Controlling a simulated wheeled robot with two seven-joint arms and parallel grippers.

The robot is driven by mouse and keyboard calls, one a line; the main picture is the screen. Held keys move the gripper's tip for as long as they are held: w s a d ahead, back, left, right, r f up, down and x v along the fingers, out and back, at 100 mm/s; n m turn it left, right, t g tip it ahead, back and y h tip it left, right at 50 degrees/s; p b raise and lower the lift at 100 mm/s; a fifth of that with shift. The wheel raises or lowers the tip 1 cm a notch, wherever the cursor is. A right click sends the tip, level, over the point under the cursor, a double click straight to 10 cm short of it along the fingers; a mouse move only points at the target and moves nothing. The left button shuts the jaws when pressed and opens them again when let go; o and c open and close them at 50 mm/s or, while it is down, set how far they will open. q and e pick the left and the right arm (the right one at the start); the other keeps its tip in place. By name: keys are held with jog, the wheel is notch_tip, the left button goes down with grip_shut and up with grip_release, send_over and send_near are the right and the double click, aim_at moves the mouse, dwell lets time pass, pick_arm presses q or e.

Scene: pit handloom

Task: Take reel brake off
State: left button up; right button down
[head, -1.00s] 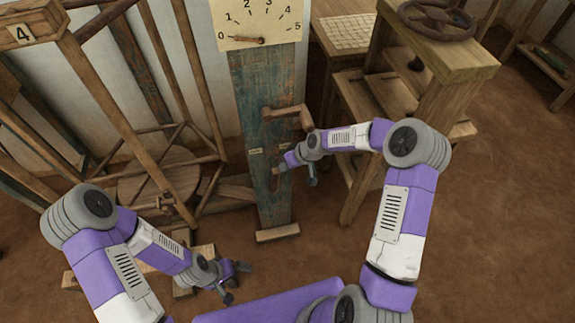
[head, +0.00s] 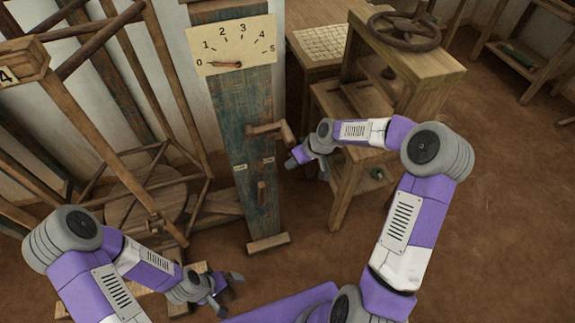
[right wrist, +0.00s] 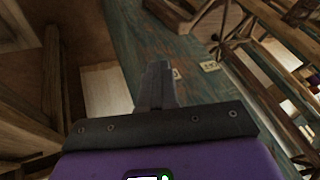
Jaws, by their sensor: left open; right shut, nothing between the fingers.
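The blue-green wooden post (head: 232,110) stands upright in the middle of the head view. My right gripper (head: 291,163) is just right of the post, apart from the lever, shut and empty. Its closed fingers show in the right wrist view (right wrist: 157,88), with the labels beyond. My left gripper (head: 229,292) is open and empty, low and left of the post's foot.
A dial (head: 230,45) numbered 0 to 5 tops the post, its pointer near 0. A wooden reel frame (head: 110,120) stands at left. A wooden stand (head: 440,75) with a handwheel (head: 405,30) is behind my right arm. The floor at right is mostly clear.

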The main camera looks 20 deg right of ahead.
jog(key=shift+s+r, duration=0.1)
jog(key=shift+r, duration=0.05)
jog(key=s+a+f+m+g, duration=0.1)
jog(key=s+a+f+m, duration=0.1)
jog(key=s+a+f, duration=0.5)
jog(key=s+a+f+m+g, duration=0.1)
jog(key=s+a+f+m, duration=0.1)
jog(key=s+f, duration=0.4)
jog(key=s+a+f+m+g+h, duration=0.1)
jog(key=s+f, duration=0.4)
jog(key=s, duration=0.7)
jog(key=shift+a+f+m, duration=0.4)
jog(key=shift+a+m, duration=0.1)
jog(key=shift+a, duration=0.5)
pick_arm(q)
jog(key=shift+c, duration=0.2)
